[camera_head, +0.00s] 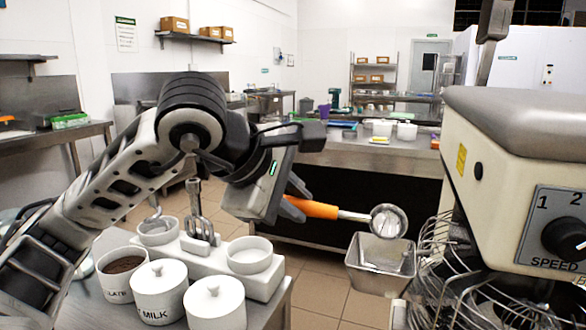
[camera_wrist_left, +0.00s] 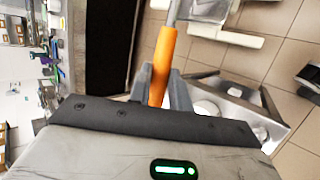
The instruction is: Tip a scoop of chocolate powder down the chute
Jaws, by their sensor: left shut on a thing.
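My left gripper (camera_head: 296,198) is shut on the orange handle of a metal scoop (camera_head: 388,221); the handle also shows between the fingers in the left wrist view (camera_wrist_left: 163,62). The scoop's round bowl points right, just above the metal chute (camera_head: 366,277). The bowl appears tilted with its silvery inside facing my head camera, and I see no brown powder in it. The open jar of brown chocolate powder (camera_head: 122,265) stands at the lower left, its label partly hidden. My right gripper is not in view.
The mixer (camera_head: 490,150) with its wire whisk (camera_head: 440,265) stands close to the right of the chute. Lidded white jars, one marked MILK (camera_head: 160,295), and a white holder (camera_head: 262,285) with small bowls sit on the steel table at lower left. Floor shows between table and chute.

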